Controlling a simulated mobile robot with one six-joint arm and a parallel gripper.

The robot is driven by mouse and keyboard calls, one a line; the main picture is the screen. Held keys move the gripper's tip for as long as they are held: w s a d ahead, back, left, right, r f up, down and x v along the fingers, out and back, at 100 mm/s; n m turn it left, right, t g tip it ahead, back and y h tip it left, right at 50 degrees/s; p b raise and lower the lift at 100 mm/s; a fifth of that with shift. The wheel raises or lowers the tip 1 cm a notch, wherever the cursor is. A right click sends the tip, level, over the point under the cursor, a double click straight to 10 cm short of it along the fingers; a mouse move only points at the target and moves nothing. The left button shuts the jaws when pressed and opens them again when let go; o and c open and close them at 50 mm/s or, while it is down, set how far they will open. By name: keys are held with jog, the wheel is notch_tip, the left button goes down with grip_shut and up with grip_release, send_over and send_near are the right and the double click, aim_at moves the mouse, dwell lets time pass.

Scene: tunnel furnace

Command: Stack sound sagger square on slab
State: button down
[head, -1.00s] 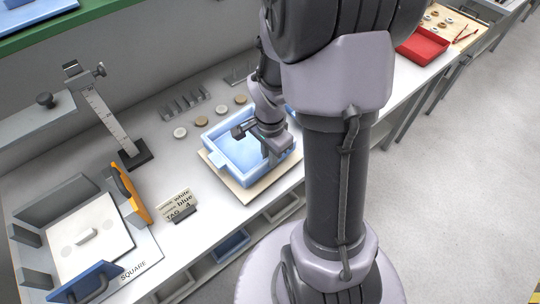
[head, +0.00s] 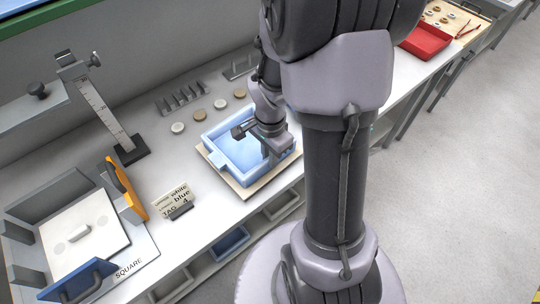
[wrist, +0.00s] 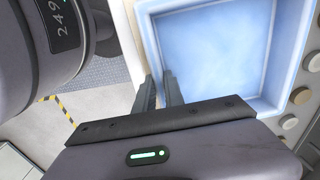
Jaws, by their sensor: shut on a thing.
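A light blue square sagger (head: 240,155), open at the top, sits over a pale slab (head: 213,157) on the bench. Slab edges show in front and at left; I cannot tell whether the sagger touches it. The sagger also shows in the wrist view (wrist: 222,50). My gripper (head: 268,143) is at the sagger's right side. In the wrist view its two fingers (wrist: 160,90) straddle the near sagger wall and are shut on it. The arm hides part of the right side.
A squaring fixture marked SQUARE (head: 130,265) with a white plate stands at left, beside a height gauge (head: 108,112). A tag card (head: 173,196) stands between. Round buttons (head: 199,115) lie behind the sagger. A red tray (head: 425,42) is far right.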

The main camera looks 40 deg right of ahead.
jog(key=shift+f, duration=0.2)
jog(key=c, duration=1.3)
grip_release()
jog(key=shift+c, duration=0.2)
notch_tip(320, 180, up, 18)
jog(key=p, duration=0.6)
jog(key=shift+f+p, duration=0.25)
jog(key=shift+p, duration=0.05)
